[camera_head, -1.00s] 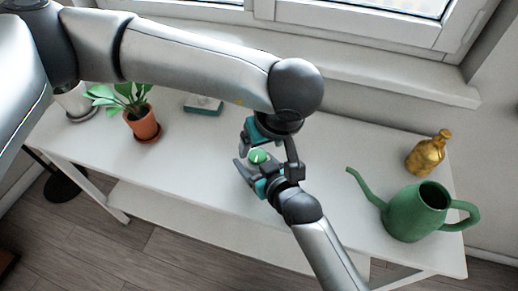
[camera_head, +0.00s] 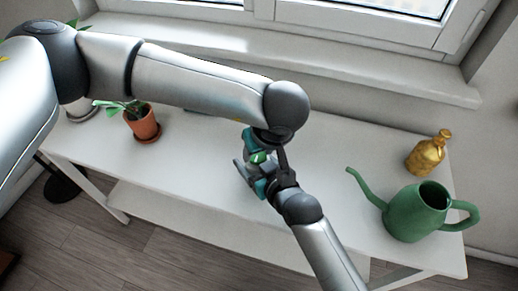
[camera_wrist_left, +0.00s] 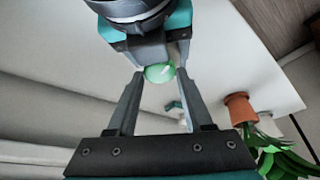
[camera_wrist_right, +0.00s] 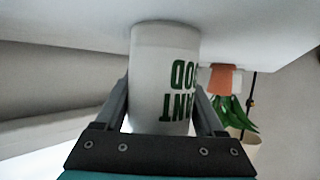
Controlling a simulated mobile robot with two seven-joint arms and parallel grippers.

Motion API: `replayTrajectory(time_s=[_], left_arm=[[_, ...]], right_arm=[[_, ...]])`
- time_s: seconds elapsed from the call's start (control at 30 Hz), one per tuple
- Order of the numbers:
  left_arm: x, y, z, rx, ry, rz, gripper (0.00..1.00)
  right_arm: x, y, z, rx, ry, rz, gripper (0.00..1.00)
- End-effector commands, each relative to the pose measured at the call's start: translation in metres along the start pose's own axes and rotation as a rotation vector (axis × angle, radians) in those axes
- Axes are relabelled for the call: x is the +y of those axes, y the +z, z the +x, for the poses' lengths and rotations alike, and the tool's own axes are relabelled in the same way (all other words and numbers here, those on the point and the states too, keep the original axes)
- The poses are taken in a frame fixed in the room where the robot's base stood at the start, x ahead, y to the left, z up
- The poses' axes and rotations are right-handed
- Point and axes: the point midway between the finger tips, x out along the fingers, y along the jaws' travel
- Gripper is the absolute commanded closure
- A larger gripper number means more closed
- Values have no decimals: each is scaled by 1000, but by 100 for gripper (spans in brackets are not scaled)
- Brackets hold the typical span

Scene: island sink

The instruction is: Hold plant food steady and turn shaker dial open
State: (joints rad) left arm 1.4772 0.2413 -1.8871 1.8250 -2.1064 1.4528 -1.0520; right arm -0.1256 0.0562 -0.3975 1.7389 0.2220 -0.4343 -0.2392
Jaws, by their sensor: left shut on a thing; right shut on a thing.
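The white plant food shaker (camera_wrist_right: 165,80) stands between my right gripper's fingers in the right wrist view, its green lettering upside down there. My right gripper (camera_head: 258,172) is shut on its body from the front. The shaker's round green dial (camera_wrist_left: 160,73) shows in the left wrist view and, partly covered, in the head view (camera_head: 258,157). My left gripper (camera_head: 262,145) is over the top of the shaker, with its fingers shut on the dial. The white body is mostly hidden by the grippers in the head view.
A green watering can (camera_head: 415,212) and a gold bottle (camera_head: 426,155) stand at the right of the white table (camera_head: 180,165). A plant in a terracotta pot (camera_head: 143,124) stands at the left. The window sill (camera_head: 390,75) is behind. The table's left middle is clear.

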Motion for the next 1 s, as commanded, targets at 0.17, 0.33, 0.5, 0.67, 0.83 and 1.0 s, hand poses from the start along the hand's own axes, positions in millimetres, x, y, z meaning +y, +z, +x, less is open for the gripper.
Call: replayTrajectory(time_s=[0.17, 0.33, 0.5, 0.67, 0.83, 1.0], left_arm=[[0, 0, 0, 0, 0, 0, 75], [0, 0, 0, 0, 0, 0, 94], [0, 0, 0, 0, -1, -1, 100], [0, 0, 0, 0, -8, -18, 100], [1, 0, 0, -1, -35, -83, 100], [2, 0, 0, 0, -79, -191, 100]], right_arm=[[0, 1, 0, -2, 0, 0, 92], [0, 1, 0, -2, 0, 0, 92], [0, 1, 0, -2, 0, 0, 92], [0, 1, 0, -2, 1, 0, 92], [0, 1, 0, -3, 1, 0, 92], [1, 1, 0, -2, 1, 0, 92]])
